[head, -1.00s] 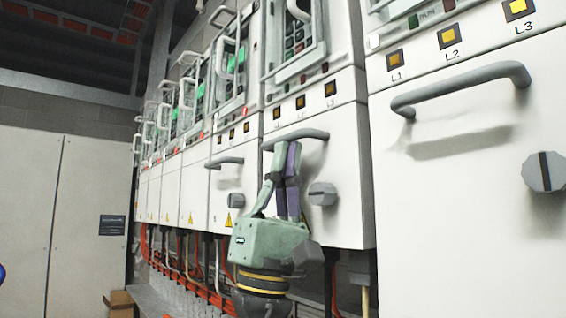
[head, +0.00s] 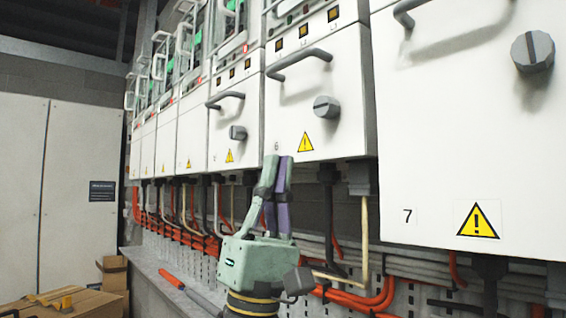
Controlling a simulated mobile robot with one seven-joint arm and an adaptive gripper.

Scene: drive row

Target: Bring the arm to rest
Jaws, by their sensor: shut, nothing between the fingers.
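My gripper (head: 279,160) is in the lower middle of the head view, pointing up with its green and purple fingers shut and nothing between them. Its fingertips show against the lower edge of the white drive unit marked 6 (head: 345,125). I cannot tell how far they are from its front. That unit has a grey bar handle (head: 298,60), a grey knob (head: 326,107) and a yellow warning sign. The handle is well above my fingertips and apart from them.
The nearer unit 7 (head: 470,130) fills the right. Orange and grey cables (head: 385,298) hang under the row. A grey ledge (head: 165,275) runs below, with a red-handled tool (head: 172,279) on it. Cardboard boxes (head: 85,303) stand at lower left. White cabinets (head: 60,170) are behind.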

